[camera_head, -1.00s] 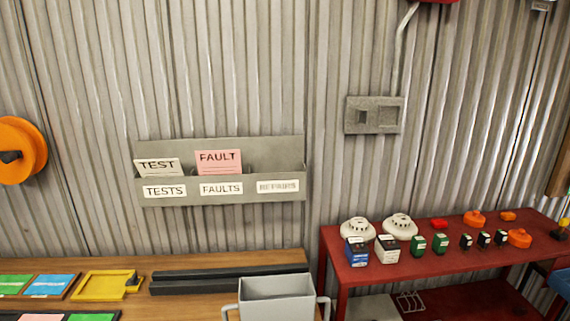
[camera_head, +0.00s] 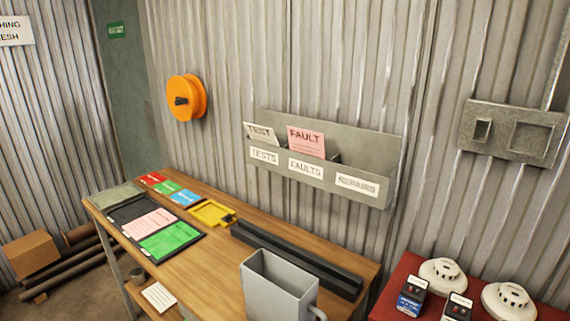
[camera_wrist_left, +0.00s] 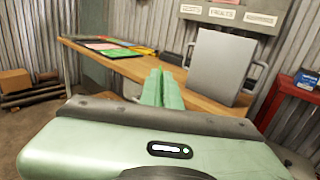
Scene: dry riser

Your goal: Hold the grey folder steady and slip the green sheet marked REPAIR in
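A green sheet (camera_head: 170,240) lies beside a pink sheet (camera_head: 150,223) in a black tray (camera_head: 128,212) on the wooden bench; its print is too small to read. A flat grey-green folder-like item (camera_head: 116,195) lies at the bench's left end. On the wall, a grey rack (camera_head: 372,155) has pockets labelled TESTS, FAULTS and REPAIRS. A white TEST card and pink FAULT card stand in the first two; no sheet shows above REPAIRS. My left gripper (camera_wrist_left: 163,88) has its green fingers together, with nothing visible between them. My right gripper is out of view.
A black bar (camera_head: 295,258) and yellow frame (camera_head: 210,212) lie on the bench. A red table (camera_head: 400,270) with detectors stands at right.

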